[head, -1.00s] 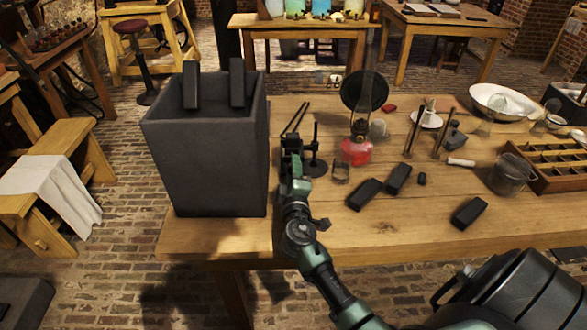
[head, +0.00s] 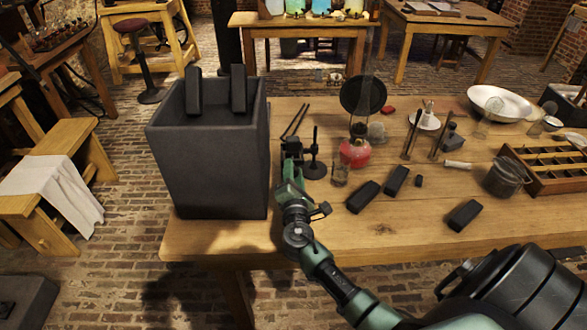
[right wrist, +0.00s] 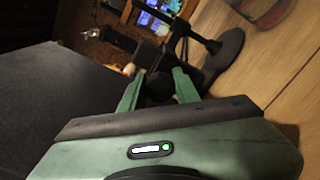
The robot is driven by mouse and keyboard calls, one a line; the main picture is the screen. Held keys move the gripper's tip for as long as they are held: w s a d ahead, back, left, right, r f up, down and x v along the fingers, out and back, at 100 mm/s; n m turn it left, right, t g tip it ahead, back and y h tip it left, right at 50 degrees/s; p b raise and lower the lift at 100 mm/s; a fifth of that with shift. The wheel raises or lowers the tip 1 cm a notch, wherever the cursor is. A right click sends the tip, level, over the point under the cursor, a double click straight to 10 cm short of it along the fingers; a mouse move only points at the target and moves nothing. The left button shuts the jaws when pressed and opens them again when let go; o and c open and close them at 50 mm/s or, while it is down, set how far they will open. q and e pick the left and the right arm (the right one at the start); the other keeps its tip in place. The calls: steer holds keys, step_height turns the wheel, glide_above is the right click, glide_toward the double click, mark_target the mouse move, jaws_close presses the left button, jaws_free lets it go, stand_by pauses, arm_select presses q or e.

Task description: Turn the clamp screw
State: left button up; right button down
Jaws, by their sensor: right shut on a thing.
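A dark stand (head: 315,168) with a round base and upright post stands on the table beside the large grey box. In the right wrist view its base (right wrist: 228,46) lies just beyond my fingers. My right gripper (head: 291,172) is at the clamp at the stand's left side. In the right wrist view, the green fingers of my right gripper (right wrist: 159,88) are shut on a dark rounded knob (right wrist: 158,90), the clamp screw. The rest of the screw is hidden by the fingers and palm. My left gripper is not in view.
The tall grey box (head: 212,170) stands close to the left of my right gripper, with two dark blocks in its top. A red lamp (head: 354,153) and a small glass (head: 339,175) stand to the right. Several dark blocks lie farther right.

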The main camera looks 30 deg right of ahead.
steer(key=n+p, duration=0.2)
steer(key=n, duration=0.3)
steer(key=shift+n+p, duration=0.3)
steer(key=shift+p, duration=0.1)
steer(key=n+p, duration=0.3)
steer(key=n, duration=0.2)
steer(key=n+p, duration=0.3)
steer(key=n, duration=0.3)
steer(key=shift+a, duration=0.1)
steer(key=shift+f+n+p, duration=0.15)
steer(key=shift+n+p, duration=1.3)
steer(key=shift+n, duration=1.15)
steer(key=c, duration=1.3)
jaws_free()
steer(key=shift+o, duration=1.3)
